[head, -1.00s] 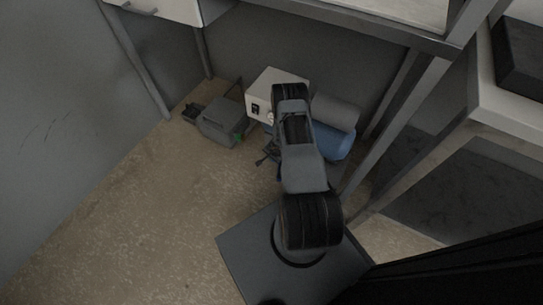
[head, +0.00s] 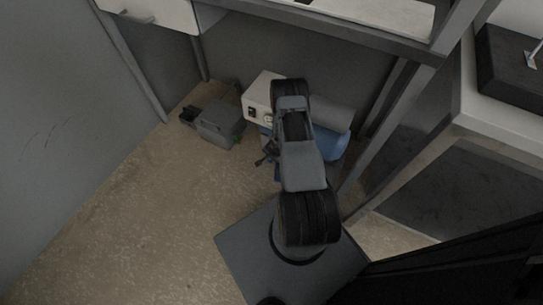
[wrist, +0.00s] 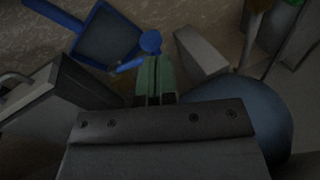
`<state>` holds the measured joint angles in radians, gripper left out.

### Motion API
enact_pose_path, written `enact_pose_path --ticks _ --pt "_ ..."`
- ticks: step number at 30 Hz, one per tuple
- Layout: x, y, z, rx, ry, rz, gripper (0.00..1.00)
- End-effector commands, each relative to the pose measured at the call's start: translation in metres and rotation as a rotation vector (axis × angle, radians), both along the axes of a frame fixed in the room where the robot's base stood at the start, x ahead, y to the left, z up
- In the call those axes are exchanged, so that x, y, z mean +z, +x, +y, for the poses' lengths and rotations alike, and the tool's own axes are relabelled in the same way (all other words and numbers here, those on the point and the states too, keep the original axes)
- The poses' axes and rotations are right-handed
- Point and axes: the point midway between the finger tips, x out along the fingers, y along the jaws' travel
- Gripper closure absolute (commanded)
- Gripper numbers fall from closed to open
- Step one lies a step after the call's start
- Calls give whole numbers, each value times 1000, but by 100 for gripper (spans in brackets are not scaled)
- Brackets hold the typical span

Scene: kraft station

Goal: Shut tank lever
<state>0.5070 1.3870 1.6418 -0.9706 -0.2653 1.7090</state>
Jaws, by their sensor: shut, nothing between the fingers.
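My gripper (wrist: 155,82) shows in the wrist view with its green fingers shut together and nothing between them. A rounded blue tank (wrist: 245,105) is close to the right of the fingers. The blue tank (head: 331,146) also shows in the head view, partly hidden behind my arm. In the wrist view a blue rod with a round end (wrist: 150,42) lies just beyond the fingertips; I cannot tell whether they touch or whether it is the lever. In the head view the gripper cannot be made out clearly, and no lever is plain.
A white box (head: 262,92) stands behind my arm, and a grey case (head: 219,122) sits on the floor to its left. A desk (head: 330,28) overhangs them. A white-topped table (head: 478,110) is at right. Floor at left is clear.

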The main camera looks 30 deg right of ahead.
Motion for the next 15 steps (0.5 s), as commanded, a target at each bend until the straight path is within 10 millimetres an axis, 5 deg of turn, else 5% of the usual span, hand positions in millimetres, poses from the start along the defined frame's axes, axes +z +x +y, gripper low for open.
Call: enact_pose_path --ticks 6,15 --pt "46 17 15 5 -1 -2 100" --pt "81 33 29 2 0 0 100"
